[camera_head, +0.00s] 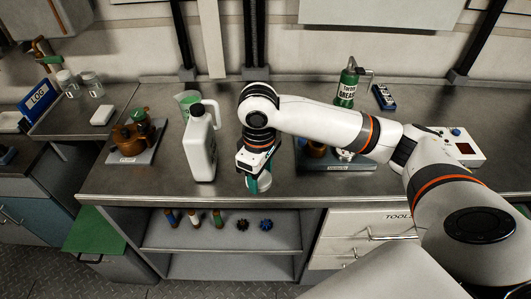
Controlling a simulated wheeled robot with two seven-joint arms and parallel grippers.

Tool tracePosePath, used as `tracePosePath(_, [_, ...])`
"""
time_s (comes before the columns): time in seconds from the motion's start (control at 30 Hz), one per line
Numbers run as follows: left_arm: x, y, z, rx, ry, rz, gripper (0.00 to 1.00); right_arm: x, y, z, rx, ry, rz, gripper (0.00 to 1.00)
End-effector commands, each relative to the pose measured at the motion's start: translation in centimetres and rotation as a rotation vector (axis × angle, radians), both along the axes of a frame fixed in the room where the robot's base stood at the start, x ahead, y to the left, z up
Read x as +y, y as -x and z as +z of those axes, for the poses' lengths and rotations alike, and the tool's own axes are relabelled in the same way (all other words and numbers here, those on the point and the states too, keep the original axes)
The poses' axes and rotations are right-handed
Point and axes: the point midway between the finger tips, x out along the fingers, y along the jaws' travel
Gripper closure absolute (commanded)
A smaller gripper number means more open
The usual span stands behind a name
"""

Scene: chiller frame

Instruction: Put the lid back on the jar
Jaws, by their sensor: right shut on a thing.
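My right gripper (255,166) points down over the front middle of the steel bench (150,182), beside the white jug. It is shut on a small green-and-pale thing (262,183), mostly hidden by the jaws; I cannot tell whether this is a lid or a jar. Two small clear jars with pale tops (67,81) (92,84) stand on the left bench section, far from this gripper. My left gripper is not in view.
A white jug (199,146) stands close left of the gripper. A copper-coloured device (132,132) sits on a plate further left. A green grease can (347,84) stands behind my right arm.

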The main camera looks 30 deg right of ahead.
Motion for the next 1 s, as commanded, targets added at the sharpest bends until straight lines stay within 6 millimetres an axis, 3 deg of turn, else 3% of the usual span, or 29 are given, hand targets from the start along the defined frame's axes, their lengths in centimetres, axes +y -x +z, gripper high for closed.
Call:
tracePosePath(0.1, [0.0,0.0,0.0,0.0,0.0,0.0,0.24,1.5,2.1,0.2,-0.002,-0.002,-0.188,0.67])
tracePosePath(0.33, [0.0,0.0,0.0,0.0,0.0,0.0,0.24,2.9,4.8,0.5,-0.003,-0.003,-0.453,0.67])
tracePosePath(0.77, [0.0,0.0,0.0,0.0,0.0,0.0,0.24,3.2,5.5,0.6,-0.003,-0.003,-0.532,0.67])
tracePosePath(1.0, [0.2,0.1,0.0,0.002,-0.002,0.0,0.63,3.2,5.5,0.6,-0.004,-0.003,-0.532,0.67])
